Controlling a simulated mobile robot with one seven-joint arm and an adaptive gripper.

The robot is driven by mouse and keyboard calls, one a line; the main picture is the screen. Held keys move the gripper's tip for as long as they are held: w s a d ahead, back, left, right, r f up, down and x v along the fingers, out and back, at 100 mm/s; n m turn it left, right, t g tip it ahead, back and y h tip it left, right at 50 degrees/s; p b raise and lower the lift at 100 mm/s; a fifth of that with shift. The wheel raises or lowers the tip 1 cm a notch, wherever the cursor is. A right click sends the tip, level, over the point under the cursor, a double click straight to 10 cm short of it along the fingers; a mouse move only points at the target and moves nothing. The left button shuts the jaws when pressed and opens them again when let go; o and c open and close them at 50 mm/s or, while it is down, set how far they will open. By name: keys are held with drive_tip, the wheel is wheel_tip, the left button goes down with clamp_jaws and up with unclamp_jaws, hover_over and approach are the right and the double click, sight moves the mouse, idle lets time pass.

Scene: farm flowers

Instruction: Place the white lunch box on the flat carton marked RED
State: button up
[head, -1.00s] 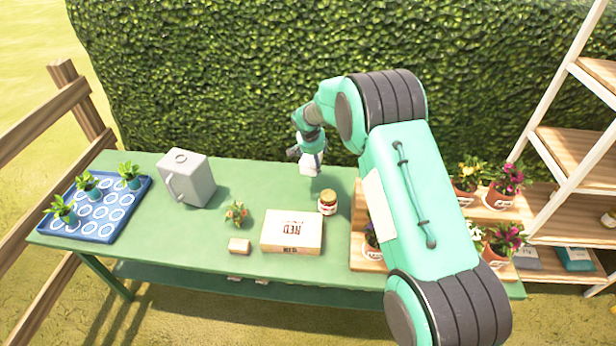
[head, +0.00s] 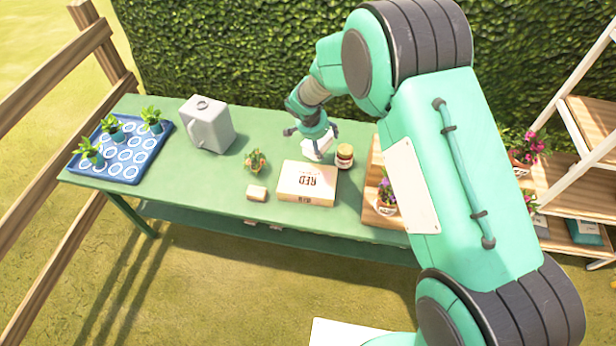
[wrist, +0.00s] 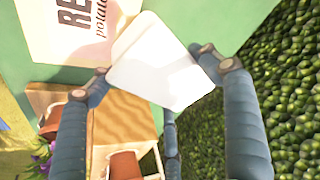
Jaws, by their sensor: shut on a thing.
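The white lunch box (wrist: 165,62) is held between the fingers of my gripper (wrist: 152,85) in the wrist view. In the head view the lunch box (head: 318,150) shows below my gripper (head: 312,137), partly hidden by the fingers. My gripper is shut on it, just behind the flat carton marked RED (head: 307,183). The carton lies flat on the green table, its top bare, and its lettering also shows in the wrist view (wrist: 75,30). Whether the lunch box touches the table, I cannot tell.
A jar (head: 344,156) stands close to the right of the lunch box. A small potted plant (head: 255,161) and a small block (head: 257,193) are left of the carton. A grey watering can (head: 207,125) and a blue tray (head: 133,172) stand further left. A wooden stand (head: 376,158) with flowerpots is right.

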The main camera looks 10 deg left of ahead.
drive_tip(key=s+d+m+p, duration=0.2)
drive_tip(key=s, duration=1)
drive_tip(key=s+d+m+h+p, duration=0.1)
drive_tip(key=s+d+m+p, duration=0.1)
drive_tip(key=s, duration=1.1)
drive_tip(key=shift+d+g, duration=0.4)
drive_tip(key=shift+d, duration=0.2)
approach(315, 179)
drive_tip(key=shift+w+d+f+p, duration=0.25)
drive_tip(key=shift+w+d+p, duration=0.15)
drive_tip(key=shift+w, duration=0.25)
drive_tip(key=shift+f, duration=1.75)
drive_tip(key=shift+f+b, duration=0.15)
drive_tip(key=shift+b, duration=0.2)
